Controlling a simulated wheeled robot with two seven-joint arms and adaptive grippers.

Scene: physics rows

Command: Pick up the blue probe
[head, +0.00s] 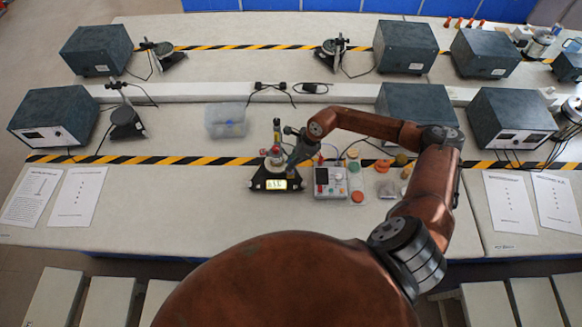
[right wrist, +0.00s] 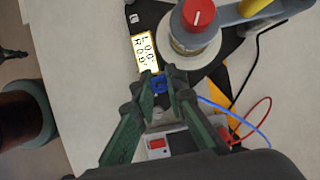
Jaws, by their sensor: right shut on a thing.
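The blue probe (right wrist: 159,85) is a small blue piece between the fingertips of my right gripper (right wrist: 158,80) in the right wrist view. The gripper is shut on it, right by the lit yellow display (right wrist: 146,52) of a black-based instrument. In the head view my right gripper (head: 301,152) is just above and to the right of that instrument (head: 270,184). The probe cannot be made out there, and whether it touches the instrument cannot be told. My left gripper is not in view.
A red knob (right wrist: 198,14) tops the instrument beside the fingers. A white box with coloured leads (head: 330,182) and several small coloured items stand to the right. A clear bin (head: 226,120) stands to the left. Paper sheets (head: 76,196) lie farther left; the bench between is bare.

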